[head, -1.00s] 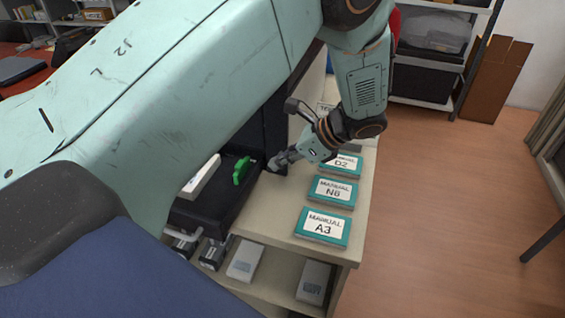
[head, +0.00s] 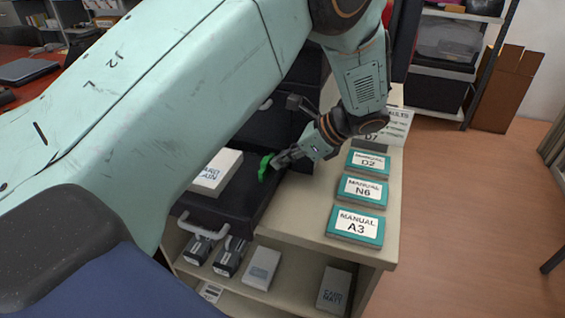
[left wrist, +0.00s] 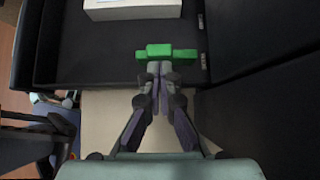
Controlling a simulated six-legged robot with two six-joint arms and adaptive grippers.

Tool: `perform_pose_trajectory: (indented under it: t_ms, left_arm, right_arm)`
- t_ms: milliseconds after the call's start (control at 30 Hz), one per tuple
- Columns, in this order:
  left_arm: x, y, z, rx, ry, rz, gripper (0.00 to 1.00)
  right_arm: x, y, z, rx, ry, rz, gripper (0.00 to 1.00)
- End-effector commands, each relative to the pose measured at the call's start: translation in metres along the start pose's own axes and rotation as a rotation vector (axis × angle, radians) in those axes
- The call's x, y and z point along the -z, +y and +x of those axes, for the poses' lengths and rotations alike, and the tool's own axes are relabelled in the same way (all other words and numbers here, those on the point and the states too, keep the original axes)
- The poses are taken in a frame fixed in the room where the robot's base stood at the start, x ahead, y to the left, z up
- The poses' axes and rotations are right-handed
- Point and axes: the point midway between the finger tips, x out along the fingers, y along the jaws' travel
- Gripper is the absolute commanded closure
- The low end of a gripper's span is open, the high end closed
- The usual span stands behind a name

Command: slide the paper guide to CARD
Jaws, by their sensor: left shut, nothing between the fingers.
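The green paper guide (head: 264,167) stands on the black tray (head: 238,205) of the printer, near its right side. In the left wrist view the guide (left wrist: 166,51) lies straight ahead of the fingertips. My left gripper (head: 279,160) is shut and empty, its tips at the guide, touching or almost touching it. It also shows in the left wrist view (left wrist: 160,70), with the closed fingertips against the guide's near edge. Small marks (left wrist: 203,50) run along the tray to the right of the guide, too small to read. My right gripper is not in view.
A white box of paper (head: 217,172) lies in the tray left of the guide. Teal manuals (head: 355,225) lie in a row on the counter at right. A shelf below holds cartridges (head: 230,257) and boxes (head: 262,268). Bare counter (head: 300,210) lies between tray and manuals.

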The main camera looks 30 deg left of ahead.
Motion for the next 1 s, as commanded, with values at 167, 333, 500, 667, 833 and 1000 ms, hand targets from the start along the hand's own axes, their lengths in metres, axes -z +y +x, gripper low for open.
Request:
perform_pose_trajectory:
  t_ms: [167,333,500,667,833,1000]
  left_arm:
    - [0.0,-0.001,0.0,0.0,0.001,-0.001,1.0]
    - [0.001,-0.002,-0.001,0.001,0.001,0.0,1.0]
    - [-0.001,-0.002,0.0,0.0,0.001,0.0,1.0]
    - [-0.019,-0.001,0.015,-0.006,0.001,-0.002,1.0]
    - [-0.042,-0.001,0.038,-0.004,0.002,-0.001,1.0]
    - [-0.053,0.0,0.051,-0.002,0.0,-0.001,1.0]
  right_arm:
    - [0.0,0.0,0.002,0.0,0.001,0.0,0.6]
    - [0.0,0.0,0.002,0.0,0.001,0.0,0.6]
    - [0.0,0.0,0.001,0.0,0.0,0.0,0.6]
    - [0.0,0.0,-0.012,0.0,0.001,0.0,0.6]
    - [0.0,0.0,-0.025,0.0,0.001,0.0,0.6]
    - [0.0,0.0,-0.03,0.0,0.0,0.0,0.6]
